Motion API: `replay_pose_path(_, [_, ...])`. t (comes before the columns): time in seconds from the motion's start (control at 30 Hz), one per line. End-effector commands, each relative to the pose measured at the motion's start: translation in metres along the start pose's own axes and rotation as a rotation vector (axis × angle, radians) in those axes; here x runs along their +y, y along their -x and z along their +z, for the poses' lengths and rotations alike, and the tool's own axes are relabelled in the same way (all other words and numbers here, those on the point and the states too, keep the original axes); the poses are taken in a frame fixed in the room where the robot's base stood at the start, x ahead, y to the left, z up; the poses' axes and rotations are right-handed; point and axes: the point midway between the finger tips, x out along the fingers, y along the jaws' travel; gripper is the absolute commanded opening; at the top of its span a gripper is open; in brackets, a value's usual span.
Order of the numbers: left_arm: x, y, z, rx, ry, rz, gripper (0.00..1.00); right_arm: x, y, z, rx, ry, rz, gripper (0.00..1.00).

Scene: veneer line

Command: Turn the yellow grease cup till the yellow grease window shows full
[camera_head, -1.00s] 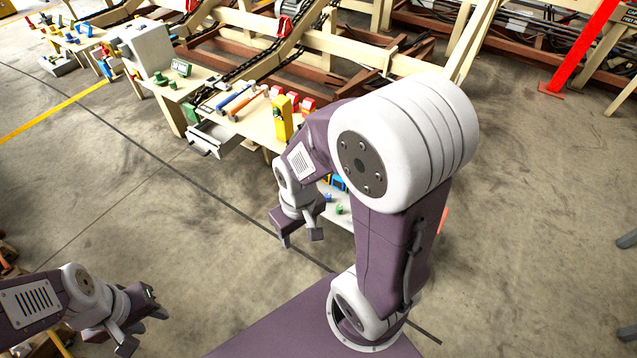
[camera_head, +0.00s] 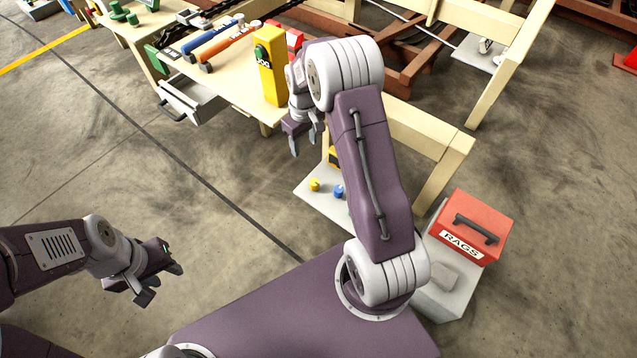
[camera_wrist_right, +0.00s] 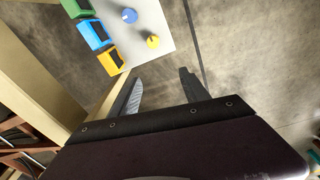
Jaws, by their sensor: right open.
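The yellow grease cup (camera_head: 315,185) is a small knob on a pale low shelf (camera_head: 312,205), beside a blue cup (camera_head: 338,192). In the right wrist view the yellow cup (camera_wrist_right: 152,41) lies beyond the fingertips. A yellow box with a dark face (camera_wrist_right: 103,60) stands by it on the shelf edge; its fill level cannot be read. In the head view this box (camera_head: 333,156) is partly behind my right arm. My right gripper (camera_head: 304,144) is open and empty, above and apart from the cups. My left gripper (camera_head: 160,283) is open and empty over the floor.
A bench (camera_head: 225,80) holds tools and a tall yellow device (camera_head: 270,65); an open drawer (camera_head: 190,97) juts from it. A wooden post (camera_wrist_right: 35,75) stands left in the wrist view. A red RAGS box (camera_head: 468,228) is at right. Floor at left is clear.

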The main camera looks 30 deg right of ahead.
Motion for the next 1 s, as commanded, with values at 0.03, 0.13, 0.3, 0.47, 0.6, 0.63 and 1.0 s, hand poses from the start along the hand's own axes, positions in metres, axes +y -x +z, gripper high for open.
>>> replay_pose_path(0.03, [-0.001,-0.047,0.005,0.0,0.0,0.0,0.36,0.004,-0.06,0.007,-0.018,-0.015,-0.007,0.54])
replay_pose_path(0.13, [-0.002,-0.074,0.008,0.0,0.0,0.0,0.36,0.008,-0.107,0.022,-0.058,-0.038,-0.023,0.54])
replay_pose_path(0.3, [-0.002,-0.088,0.009,0.0,0.0,0.0,0.36,0.011,-0.129,0.032,-0.078,-0.056,-0.031,0.54])
replay_pose_path(0.47, [-0.002,-0.085,0.009,0.001,0.0,0.0,0.36,0.012,-0.126,0.032,-0.078,-0.057,-0.031,0.54])
replay_pose_path(0.6, [-0.002,-0.093,0.009,0.001,0.0,0.0,0.36,0.011,-0.138,0.033,-0.078,-0.057,-0.031,0.54])
replay_pose_path(0.63, [-0.002,-0.097,0.01,0.001,0.0,0.0,0.36,0.011,-0.142,0.033,-0.078,-0.057,-0.031,0.54])
replay_pose_path(1.0, [-0.003,-0.146,0.015,0.0,0.0,0.0,0.36,0.009,-0.214,0.039,-0.078,-0.057,-0.031,0.54])
